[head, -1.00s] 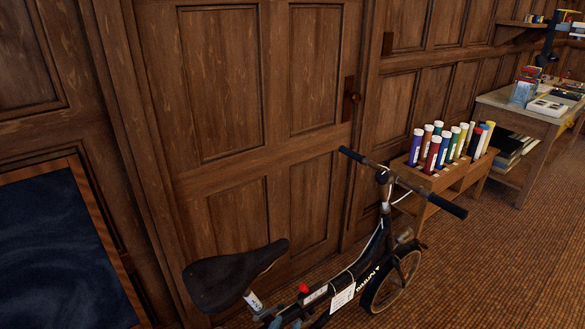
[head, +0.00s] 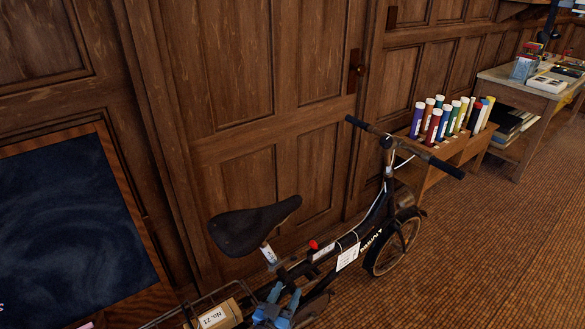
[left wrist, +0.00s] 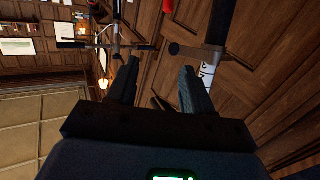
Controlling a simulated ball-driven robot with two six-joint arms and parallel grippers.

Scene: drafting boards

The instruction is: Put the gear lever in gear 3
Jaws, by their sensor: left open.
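The gear lever has a small red knob (head: 313,245) on the black frame of a bicycle (head: 372,240), just ahead of the saddle. A pale labelled plate (head: 325,253) lies beside it; its gear marks are too small to read. My left gripper (head: 283,297) shows as two blue fingers at the lower edge of the head view, below and left of the knob and apart from it. In the left wrist view its two fingers (left wrist: 158,85) stand apart with nothing between them. A red spot at the top of that view may be the knob. My right gripper is out of view.
The saddle (head: 252,226) and the handlebar (head: 405,146) rise at either side of the lever. A box marked No. 21 (head: 214,318) sits in a wire rack at the bottom. A panelled door (head: 240,80) and a crate of coloured tubes (head: 457,150) stand behind. Floor to the right is free.

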